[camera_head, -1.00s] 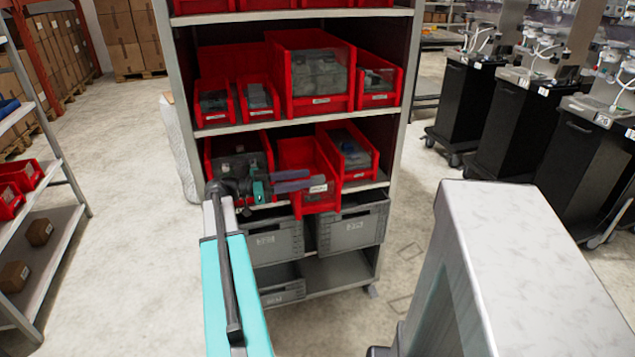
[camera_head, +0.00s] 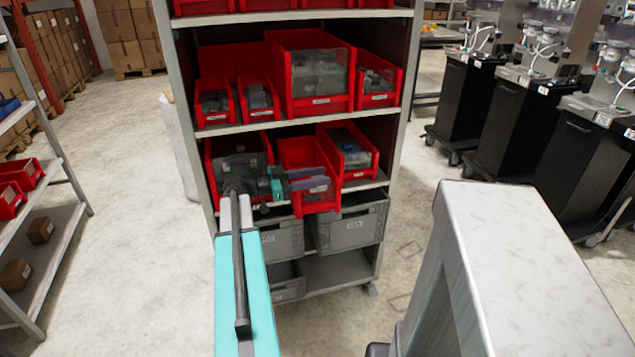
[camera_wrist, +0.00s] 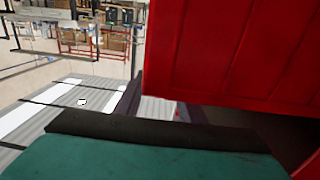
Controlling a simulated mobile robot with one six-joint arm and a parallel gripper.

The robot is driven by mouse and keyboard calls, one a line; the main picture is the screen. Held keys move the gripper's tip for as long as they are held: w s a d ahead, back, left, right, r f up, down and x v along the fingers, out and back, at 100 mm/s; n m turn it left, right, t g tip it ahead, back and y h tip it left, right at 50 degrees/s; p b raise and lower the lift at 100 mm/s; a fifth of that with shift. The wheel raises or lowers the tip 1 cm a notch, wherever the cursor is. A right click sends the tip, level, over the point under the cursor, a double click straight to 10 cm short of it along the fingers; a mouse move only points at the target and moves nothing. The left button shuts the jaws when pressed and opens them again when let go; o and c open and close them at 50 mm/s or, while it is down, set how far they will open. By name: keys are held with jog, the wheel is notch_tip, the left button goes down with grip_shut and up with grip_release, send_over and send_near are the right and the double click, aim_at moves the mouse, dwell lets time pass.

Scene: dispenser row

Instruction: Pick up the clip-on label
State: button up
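The clip-on label (camera_head: 319,188) is a small pale tag on the front of the middle red bin (camera_head: 316,204) on the lower bin shelf. My gripper (camera_head: 325,178) is at that bin's front, with its two purplish fingers apart, one above the other in the head view. The fingers overlap the label there and partly hide it; I cannot tell whether they touch it. In the wrist view, the dark fingers (camera_wrist: 160,108) show beyond the teal gripper body, close beside a red bin wall (camera_wrist: 230,50). The label cannot be made out clearly there.
Red bins stand left (camera_head: 226,160) and right (camera_head: 350,160) of the middle one. A shelf board (camera_head: 290,122) with more red bins is above. Grey crates (camera_head: 352,228) sit below. Open floor (camera_head: 130,220) lies left of the rack; black carts (camera_head: 465,105) stand at right.

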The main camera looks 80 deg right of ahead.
grip_shut()
jog(key=shift+r, duration=0.1)
jog(key=shift+r, duration=1.05)
jog(key=shift+a+r+b, duration=0.4)
jog(key=shift+r, duration=0.25)
jog(key=w+a+r+b, duration=0.1)
jog(key=w+a, duration=0.1)
jog(key=a, duration=1.3)
jog(key=shift+w+r+b, duration=0.2)
jog(key=shift+w+b, duration=0.1)
jog(key=shift+b, duration=0.05)
